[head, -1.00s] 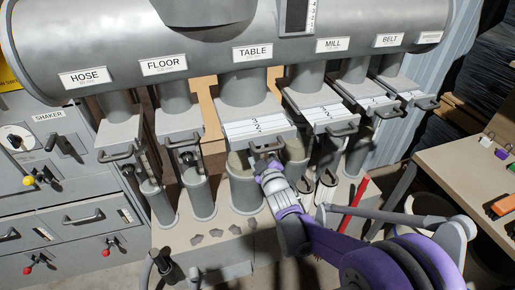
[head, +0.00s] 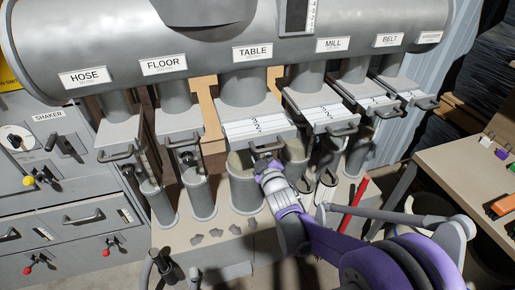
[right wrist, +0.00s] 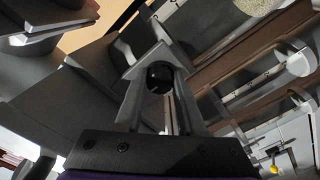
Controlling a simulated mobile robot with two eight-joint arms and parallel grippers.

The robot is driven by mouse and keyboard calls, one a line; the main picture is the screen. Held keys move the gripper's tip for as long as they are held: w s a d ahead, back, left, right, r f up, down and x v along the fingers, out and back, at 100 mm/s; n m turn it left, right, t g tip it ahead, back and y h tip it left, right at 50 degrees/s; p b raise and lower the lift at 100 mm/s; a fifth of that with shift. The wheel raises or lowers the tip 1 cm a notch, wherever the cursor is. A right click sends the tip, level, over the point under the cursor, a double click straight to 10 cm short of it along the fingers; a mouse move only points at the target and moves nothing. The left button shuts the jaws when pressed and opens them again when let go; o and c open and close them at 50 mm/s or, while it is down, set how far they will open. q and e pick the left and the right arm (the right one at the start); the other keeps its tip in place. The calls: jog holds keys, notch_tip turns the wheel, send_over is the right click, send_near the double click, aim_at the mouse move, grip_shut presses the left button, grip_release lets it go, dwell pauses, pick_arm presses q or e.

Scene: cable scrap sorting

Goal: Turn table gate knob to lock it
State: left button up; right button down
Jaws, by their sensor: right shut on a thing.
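The table gate (head: 258,128) is a grey slide plate with a numbered white scale, below the pipe marked TABLE (head: 253,53). Its front handle shows just above my right gripper (head: 265,166). My right gripper is under the front of this gate, and its hand hides the knob in the head view. In the right wrist view, a round black knob (right wrist: 160,77) sits between the two grey fingers of my right gripper (right wrist: 160,85), which are shut on it. How far the knob is turned cannot be told. My left gripper is out of view.
The floor gate (head: 178,122) is to the left and the mill gate (head: 318,106) to the right, each with a protruding handle. A red bar (head: 354,203) leans at the right. A side table (head: 455,175) stands farther right.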

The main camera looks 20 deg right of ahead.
jog(key=m, duration=0.4)
jog(key=shift+f+b, duration=0.1)
jog(key=shift+b, duration=0.3)
jog(key=m, duration=0.4)
jog(key=shift+m+b, duration=0.3)
jog(key=shift+b, duration=0.05)
jog(key=m, duration=0.4)
jog(key=shift+a+b, duration=0.1)
jog(key=shift+b, duration=0.2)
jog(key=shift+m, duration=2.6)
jog(key=c, duration=0.5)
grip_release()
